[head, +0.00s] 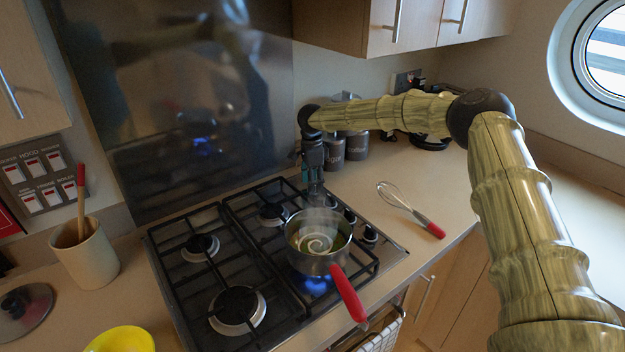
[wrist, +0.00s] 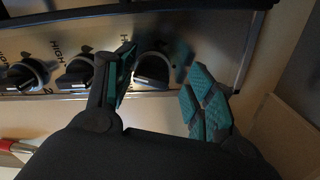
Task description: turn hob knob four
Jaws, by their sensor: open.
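The hob (head: 215,272) has a row of black knobs along its right edge. In the head view my gripper (head: 316,193) points down at the far end of that row and hides the end knob. In the wrist view the end knob (wrist: 152,68) lies between my open fingers (wrist: 164,68), closer to the left finger. I see no clear grip on it. A middle knob (wrist: 78,70) and another knob (wrist: 28,73) sit to its left. Printed marks show beside the knobs, but I cannot tell which one is numbered four.
A steaming pan (head: 318,243) with a red handle stands over a blue flame just left of the knobs. A whisk (head: 408,208) lies on the counter to the right. Dark canisters (head: 356,146) stand behind my gripper. The counter right of the hob is mostly clear.

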